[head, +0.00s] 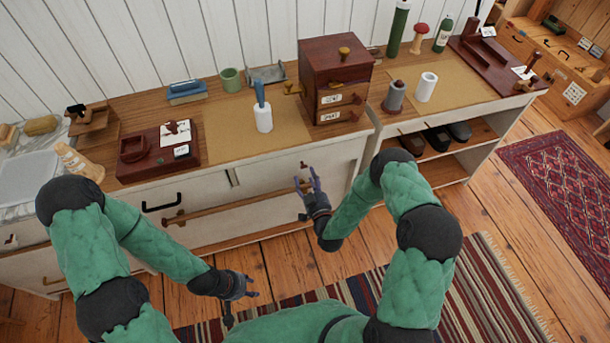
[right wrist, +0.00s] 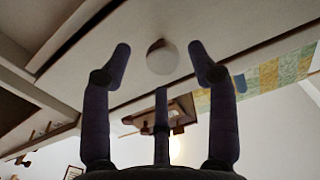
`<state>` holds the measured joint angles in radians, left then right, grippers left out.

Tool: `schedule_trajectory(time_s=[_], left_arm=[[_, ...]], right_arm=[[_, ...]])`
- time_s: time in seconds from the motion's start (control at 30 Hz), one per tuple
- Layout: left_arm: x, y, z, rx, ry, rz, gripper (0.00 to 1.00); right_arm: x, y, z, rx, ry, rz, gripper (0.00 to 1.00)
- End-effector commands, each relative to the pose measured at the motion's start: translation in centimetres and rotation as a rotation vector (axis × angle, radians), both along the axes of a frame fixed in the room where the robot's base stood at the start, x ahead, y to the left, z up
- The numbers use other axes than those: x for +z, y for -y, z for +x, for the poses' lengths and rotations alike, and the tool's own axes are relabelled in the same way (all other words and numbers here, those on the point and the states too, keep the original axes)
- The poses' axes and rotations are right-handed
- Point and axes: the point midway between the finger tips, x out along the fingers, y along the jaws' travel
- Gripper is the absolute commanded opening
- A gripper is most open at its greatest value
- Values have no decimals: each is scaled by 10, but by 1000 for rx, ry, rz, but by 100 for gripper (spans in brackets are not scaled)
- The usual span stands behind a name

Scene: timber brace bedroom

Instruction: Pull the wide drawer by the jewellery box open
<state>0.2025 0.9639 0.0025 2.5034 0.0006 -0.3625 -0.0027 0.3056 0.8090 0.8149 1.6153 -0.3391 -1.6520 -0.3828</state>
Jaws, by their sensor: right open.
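The jewellery box (head: 318,62) is a dark red-brown chest with small labelled drawers, standing on the long cabinet. Below the countertop are pale drawer fronts (head: 268,177); a long wooden bar (head: 235,206) runs low across the cabinet front. The drawers look shut. My right gripper (head: 313,180) is open in front of the cabinet below the jewellery box. In the right wrist view, a round pale knob (right wrist: 162,57) on a flat front shows between and beyond its fingertips (right wrist: 160,58), with nothing gripped. My left gripper (head: 252,286) hangs low over the floor, away from the cabinet; its finger opening is unclear.
A white bottle (head: 264,117), a green mug (head: 230,80) and a red-brown tray (head: 158,150) stand on the countertop. A black handle (head: 161,203) is on the left drawer. Open shelves with dark shoes (head: 437,139) stand to the right. A striped rug (head: 480,290) lies in front.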

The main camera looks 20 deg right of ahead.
Motion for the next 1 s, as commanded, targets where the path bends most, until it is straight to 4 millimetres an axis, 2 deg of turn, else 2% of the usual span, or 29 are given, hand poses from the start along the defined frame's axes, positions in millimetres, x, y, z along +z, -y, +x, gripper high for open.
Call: schedule_trajectory(time_s=[0.2,0.57,0.6,0.8,1.0], left_arm=[[-7,0,0,0,0,0,40],[-7,0,0,0,0,0,40],[-7,0,0,0,0,0,40],[-7,0,0,0,0,0,40],[-7,0,0,0,1,0,40]], right_arm=[[-1,-1,22,1,1,1,59],[0,-1,27,0,-1,1,59],[0,-1,27,0,-1,1,54],[-1,-2,27,1,-3,1,0],[-2,-2,26,3,-7,2,0]])
